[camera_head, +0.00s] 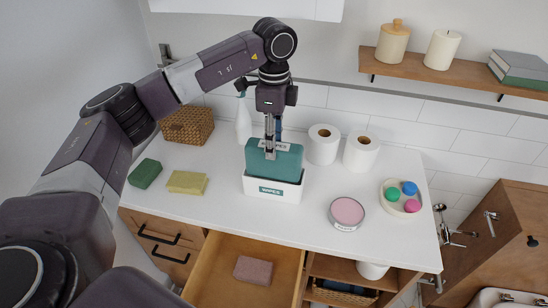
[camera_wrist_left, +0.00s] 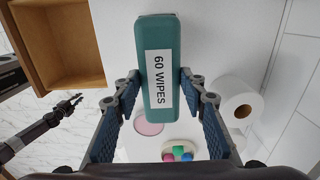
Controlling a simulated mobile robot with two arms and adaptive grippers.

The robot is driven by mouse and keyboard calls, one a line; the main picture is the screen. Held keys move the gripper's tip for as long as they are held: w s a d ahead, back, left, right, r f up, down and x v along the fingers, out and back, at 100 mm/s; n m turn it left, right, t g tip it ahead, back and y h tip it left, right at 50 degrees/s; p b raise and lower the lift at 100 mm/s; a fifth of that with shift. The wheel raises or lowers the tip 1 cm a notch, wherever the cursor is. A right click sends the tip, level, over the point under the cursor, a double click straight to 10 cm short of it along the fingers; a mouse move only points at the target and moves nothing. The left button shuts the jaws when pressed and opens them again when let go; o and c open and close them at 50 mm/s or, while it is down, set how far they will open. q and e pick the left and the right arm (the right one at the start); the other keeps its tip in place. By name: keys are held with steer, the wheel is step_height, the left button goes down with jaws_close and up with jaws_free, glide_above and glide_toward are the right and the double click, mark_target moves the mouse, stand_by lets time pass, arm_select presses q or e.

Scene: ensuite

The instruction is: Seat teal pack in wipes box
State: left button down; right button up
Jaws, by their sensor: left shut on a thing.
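The teal pack (camera_head: 274,160) stands upright at the white wipes box (camera_head: 250,186) on the counter. Its lower part is hidden by the box's front wall, so I cannot tell how deep it sits. My left gripper (camera_head: 270,150) points down from above and is shut on the pack. In the left wrist view the pack (camera_wrist_left: 155,40), labelled "60 WIPES", lies between the two fingers (camera_wrist_left: 159,78). The box is not clear there. My right gripper (camera_wrist_left: 68,105) shows small and dark in the left wrist view, away from the pack; its opening is unclear.
Two paper rolls (camera_head: 323,145) and a white bottle (camera_head: 243,124) stand behind the box. A pink-topped tin (camera_head: 347,212) and a bowl of coloured balls (camera_head: 395,204) are to the right. A yellow sponge (camera_head: 187,183) lies left. An open drawer (camera_head: 225,270) juts out in front.

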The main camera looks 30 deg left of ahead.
mark_target(274, 162)
arm_select(q)
step_height(274, 162, down, 3)
steer(key=shift+r, duration=0.1)
step_height(274, 162, down, 4)
steer(key=shift+r+p, duration=0.25)
steer(key=shift+p, duration=0.55)
steer(key=shift+f, duration=0.25)
steer(key=shift+f, duration=0.1)
steer(key=shift+d+f, duration=0.1)
steer(key=c, duration=1.2)
jaws_free()
